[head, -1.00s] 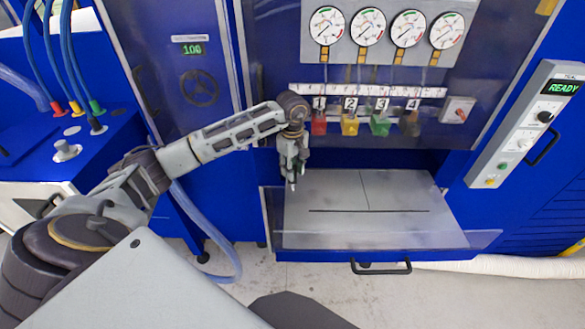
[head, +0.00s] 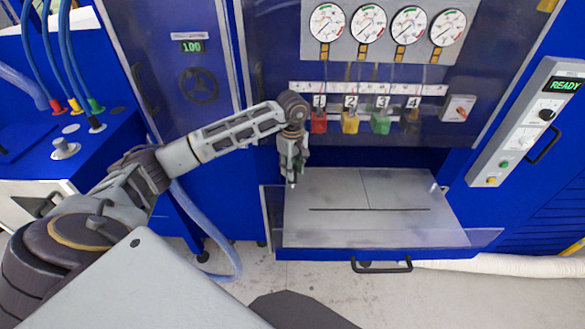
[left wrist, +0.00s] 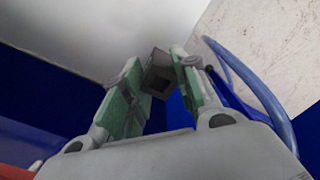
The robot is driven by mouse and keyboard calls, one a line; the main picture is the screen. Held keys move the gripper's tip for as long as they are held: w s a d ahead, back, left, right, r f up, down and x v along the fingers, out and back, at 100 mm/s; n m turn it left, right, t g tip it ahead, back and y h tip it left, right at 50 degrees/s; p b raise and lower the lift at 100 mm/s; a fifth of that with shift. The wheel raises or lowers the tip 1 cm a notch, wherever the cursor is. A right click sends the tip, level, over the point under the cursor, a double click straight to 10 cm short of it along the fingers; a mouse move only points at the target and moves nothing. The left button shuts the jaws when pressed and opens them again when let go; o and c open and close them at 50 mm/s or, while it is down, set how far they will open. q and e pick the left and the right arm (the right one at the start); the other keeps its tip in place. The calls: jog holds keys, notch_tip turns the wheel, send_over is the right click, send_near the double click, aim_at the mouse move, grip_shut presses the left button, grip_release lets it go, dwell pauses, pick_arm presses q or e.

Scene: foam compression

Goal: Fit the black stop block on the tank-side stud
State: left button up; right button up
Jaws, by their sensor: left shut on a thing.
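My left gripper (head: 292,181) hangs fingers down over the left edge of the pulled-out drawer, in front of the blue machine. In the left wrist view its green-padded fingers (left wrist: 154,88) are shut on a small dark block (left wrist: 159,74) with a square opening, which I take for the black stop block. In the head view the block is too small and too covered by the fingers to make out. I cannot pick out the tank-side stud for certain in either view. My right gripper is not in view.
The grey drawer plate (head: 370,190) is bare, with a dark slot across it and a clear guard in front. A pale hose (head: 205,235) loops down left of the drawer.

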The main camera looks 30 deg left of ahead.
pick_arm(q)
jog(key=shift+f+b, duration=1.1)
jog(key=shift+f, duration=0.3)
jog(key=o, duration=1.2)
jog(key=shift+r, duration=0.2)
jog(key=shift+r, duration=5.85)
jog(key=shift+s+f, duration=0.1)
